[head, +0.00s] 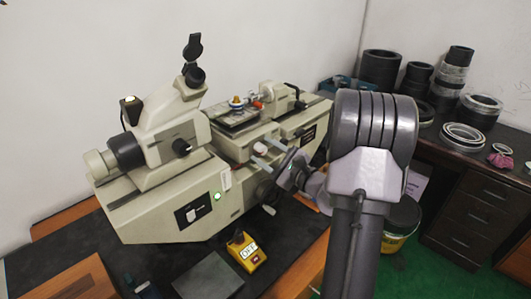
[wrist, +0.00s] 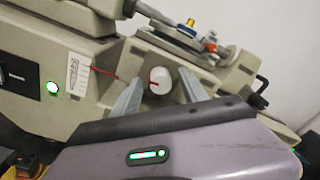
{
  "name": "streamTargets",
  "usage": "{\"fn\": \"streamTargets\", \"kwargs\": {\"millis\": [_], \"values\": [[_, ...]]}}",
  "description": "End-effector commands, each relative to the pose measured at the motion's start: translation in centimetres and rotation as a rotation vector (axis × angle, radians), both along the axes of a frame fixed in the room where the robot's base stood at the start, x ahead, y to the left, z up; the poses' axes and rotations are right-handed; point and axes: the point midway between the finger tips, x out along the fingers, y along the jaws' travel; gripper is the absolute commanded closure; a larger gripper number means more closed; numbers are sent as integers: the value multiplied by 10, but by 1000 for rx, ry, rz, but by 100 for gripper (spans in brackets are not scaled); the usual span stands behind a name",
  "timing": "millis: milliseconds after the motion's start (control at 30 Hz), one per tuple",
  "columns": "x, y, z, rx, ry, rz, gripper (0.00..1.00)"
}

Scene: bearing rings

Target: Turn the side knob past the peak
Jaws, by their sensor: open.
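The side knob (wrist: 160,81) is a pale round knob with a short red mark, on the side of the beige measuring machine (wrist: 62,112). It also shows small in the head view (head: 260,149). My gripper (wrist: 161,75) is open, with one finger on each side of the knob in the wrist view. I cannot tell whether either finger touches it. A white scale plate (wrist: 77,74) sits left of the knob, with a red pointer line (wrist: 105,72) running from it toward the left finger. In the head view the gripper (head: 270,152) is at the machine's front side.
A green lamp (head: 216,197) glows on the machine's front. A yellow box marked OFF (head: 243,252) and a grey plate (head: 208,277) lie on the dark bench top. Black and metal rings (head: 463,135) stand on the desk at right.

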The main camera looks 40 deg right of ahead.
Motion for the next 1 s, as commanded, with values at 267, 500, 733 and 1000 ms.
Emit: {"fn": "streamTargets", "kwargs": {"millis": [267,500,733,1000], "values": [[0,0,0,0,1,1,70],[-1,0,0,0,1,1,100],[-1,0,1,32,3,1,100],[-1,0,3,195,17,1,100]]}}
